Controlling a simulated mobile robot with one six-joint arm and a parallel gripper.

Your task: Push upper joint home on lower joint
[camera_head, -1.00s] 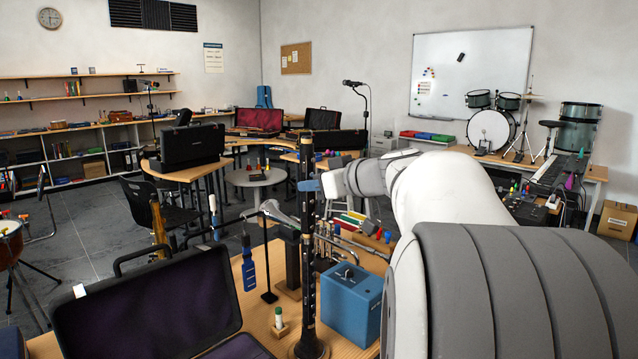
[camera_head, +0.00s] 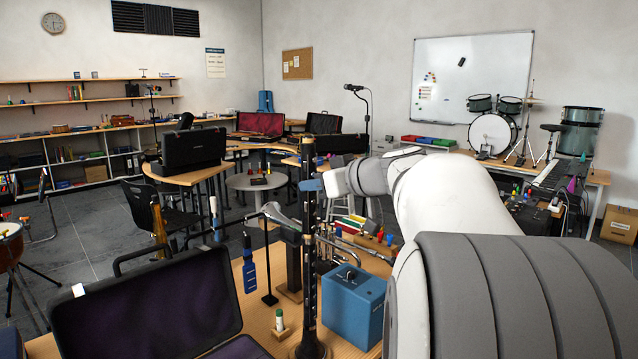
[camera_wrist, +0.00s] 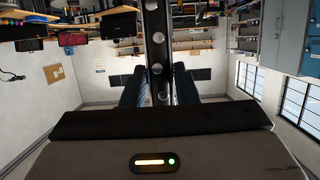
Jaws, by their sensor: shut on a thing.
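A black clarinet column with silver keys stands upright on the front table in the head view. Its upper joint (camera_head: 308,158) is above and its lower joint (camera_head: 309,290) is below, over a flared black base (camera_head: 311,348). My gripper (camera_head: 310,185) is shut on the upper joint, its blue fingertips around it from the right. In the wrist view the upper joint (camera_wrist: 157,45) runs between the two blue fingers, with round silver keys on it. The two joints look in line. I cannot tell whether a gap remains where they meet.
An open dark case (camera_head: 150,300) lies left of the clarinet. A blue box (camera_head: 352,303) stands close on its right. A small white-and-green tube (camera_head: 280,321) in a wooden block and a blue brush-like tool (camera_head: 249,265) are near. A trumpet (camera_head: 365,247) lies behind.

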